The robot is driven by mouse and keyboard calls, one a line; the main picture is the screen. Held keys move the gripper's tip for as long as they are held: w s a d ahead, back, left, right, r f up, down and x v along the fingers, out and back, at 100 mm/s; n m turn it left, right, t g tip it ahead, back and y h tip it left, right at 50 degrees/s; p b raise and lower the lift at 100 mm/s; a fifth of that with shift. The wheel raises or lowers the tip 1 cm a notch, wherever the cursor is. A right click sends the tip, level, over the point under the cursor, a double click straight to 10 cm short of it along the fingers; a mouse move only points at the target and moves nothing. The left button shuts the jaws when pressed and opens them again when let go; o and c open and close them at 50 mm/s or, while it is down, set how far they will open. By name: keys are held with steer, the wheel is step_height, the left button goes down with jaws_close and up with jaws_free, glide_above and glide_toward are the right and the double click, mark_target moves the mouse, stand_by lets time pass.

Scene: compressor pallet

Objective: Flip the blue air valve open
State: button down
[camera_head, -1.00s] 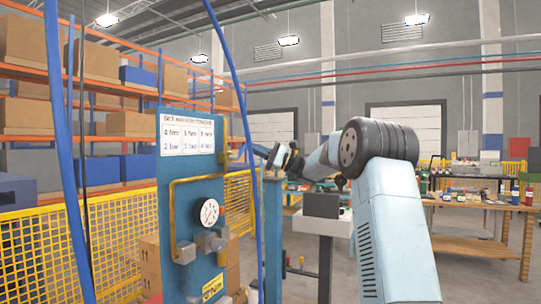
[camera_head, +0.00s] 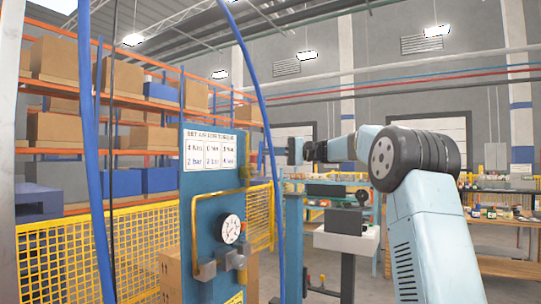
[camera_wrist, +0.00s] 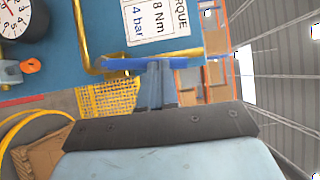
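The blue panel (camera_head: 208,262) carries a torque sign, a round gauge (camera_head: 230,229) and a yellow pipe (camera_head: 193,225). In the wrist view a blue bar (camera_wrist: 125,64), which looks like the valve handle, lies across the yellow pipe (camera_wrist: 84,45) beside the sign (camera_wrist: 158,22). My gripper (camera_head: 291,150) is to the right of the panel's upper part in the head view. In the wrist view its narrow blue-grey fingers (camera_wrist: 156,84) reach up to the bar; I cannot tell whether they touch it. The finger gap is not clear, and the handle is not distinct in the head view.
An orange knob (camera_wrist: 30,66) sits near the gauge. Yellow mesh fencing (camera_head: 75,250) and orange shelves with boxes stand behind. A grey-topped stand (camera_head: 345,240) and a workbench (camera_head: 510,228) are on the right.

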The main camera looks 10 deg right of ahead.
steer(key=shift+s+a+n, duration=0.15)
steer(key=shift+a+n, duration=0.15)
steer(key=shift+a, duration=0.1)
stand_by(0.3)
steer(key=s+d, duration=0.1)
steer(key=d, duration=1.3)
steer(key=shift+s+d+r, duration=0.15)
steer(key=shift+s+r, duration=0.05)
steer(key=shift+s, duration=0.1)
